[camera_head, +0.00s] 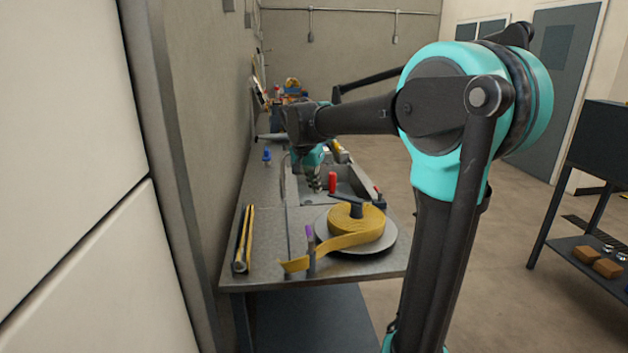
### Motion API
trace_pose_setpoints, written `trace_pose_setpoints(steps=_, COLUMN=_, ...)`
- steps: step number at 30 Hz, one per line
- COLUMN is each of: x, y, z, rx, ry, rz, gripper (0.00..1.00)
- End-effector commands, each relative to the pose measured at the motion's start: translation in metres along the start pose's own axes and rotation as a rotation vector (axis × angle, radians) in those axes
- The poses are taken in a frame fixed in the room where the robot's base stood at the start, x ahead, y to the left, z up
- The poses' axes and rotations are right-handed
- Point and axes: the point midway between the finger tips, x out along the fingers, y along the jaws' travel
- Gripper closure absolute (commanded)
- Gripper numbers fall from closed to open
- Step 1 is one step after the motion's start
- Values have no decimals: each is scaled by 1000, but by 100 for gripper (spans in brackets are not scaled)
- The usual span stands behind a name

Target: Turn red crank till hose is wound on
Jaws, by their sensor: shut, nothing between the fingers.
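A flat yellow hose (360,227) lies coiled on a round grey reel plate (386,243) at the bench's near right corner. Its loose end runs toward the lower left, past an upright post with a purple top (310,234). A dark crank arm lies across the hub, and an upright red crank handle (332,182) shows at its far left end. My gripper (315,187) points down just left of the red handle in the picture. It is shut and empty. I cannot tell whether it touches the handle.
The grey workbench (273,222) has a sunken basin (348,178) behind the reel. Long yellow and dark rods (243,238) lie at its left, with a blue item (267,155) farther back. A wall bounds the left; a dark shelf (590,245) stands right. Floor between is open.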

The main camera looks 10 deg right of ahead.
Motion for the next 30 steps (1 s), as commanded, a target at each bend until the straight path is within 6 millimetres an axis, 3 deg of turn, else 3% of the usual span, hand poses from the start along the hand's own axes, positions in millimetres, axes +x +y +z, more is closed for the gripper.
trace_pose_setpoints(steps=9, x=58, y=0, z=-5, rx=4, ry=-1, rz=0, gripper=100)
trace_pose_setpoints(steps=18, x=68, y=0, z=-35, rx=3, ry=0, rz=-1, gripper=100)
trace_pose_setpoints(steps=30, x=69, y=0, z=-37, rx=2, ry=0, rz=-1, gripper=100)
